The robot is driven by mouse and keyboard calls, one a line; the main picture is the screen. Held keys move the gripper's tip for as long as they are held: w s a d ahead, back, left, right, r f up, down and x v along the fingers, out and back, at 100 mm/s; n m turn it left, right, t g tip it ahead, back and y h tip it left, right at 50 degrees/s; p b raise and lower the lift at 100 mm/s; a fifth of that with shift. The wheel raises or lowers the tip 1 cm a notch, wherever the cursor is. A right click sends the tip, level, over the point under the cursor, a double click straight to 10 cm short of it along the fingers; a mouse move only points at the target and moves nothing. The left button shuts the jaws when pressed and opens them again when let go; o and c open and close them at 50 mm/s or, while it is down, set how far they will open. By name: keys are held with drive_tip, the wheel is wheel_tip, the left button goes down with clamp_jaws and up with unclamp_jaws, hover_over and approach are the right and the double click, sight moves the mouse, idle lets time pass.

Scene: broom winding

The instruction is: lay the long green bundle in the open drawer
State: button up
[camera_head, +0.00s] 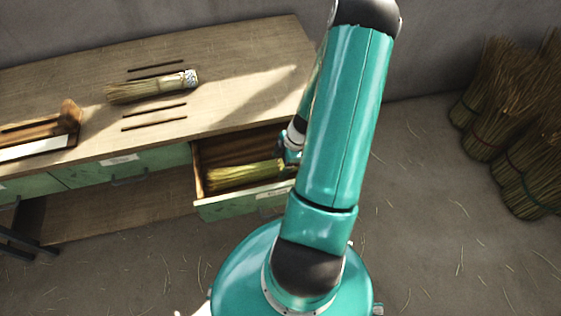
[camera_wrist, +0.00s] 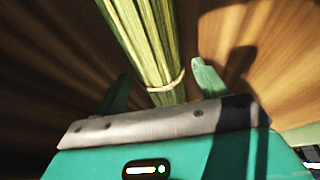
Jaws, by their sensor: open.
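The long green bundle (camera_head: 244,174) lies inside the open drawer (camera_head: 212,211), along its length, in the head view. Its right end is hidden behind my arm. In the wrist view the bundle (camera_wrist: 146,42) runs up from between my fingers, with a pale tie band (camera_wrist: 166,86) near its close end. My gripper (camera_wrist: 160,85) is open, with one finger on each side of the bundle and a gap to the right finger. In the head view my gripper is mostly hidden by my arm at the drawer's right part.
A tied straw bundle (camera_head: 150,88) lies on the wooden bench top (camera_head: 235,75) between dark slots. A wooden holder (camera_head: 45,132) stands at the bench's left. Several brush bundles (camera_head: 510,120) stand on the floor at right. The floor between is open, with loose straws.

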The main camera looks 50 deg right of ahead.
drive_tip(key=shift+r, duration=0.1)
drive_tip(key=v, duration=1.3)
drive_tip(key=shift+d+r, duration=0.15)
drive_tip(key=shift+r, duration=0.15)
idle(0.5)
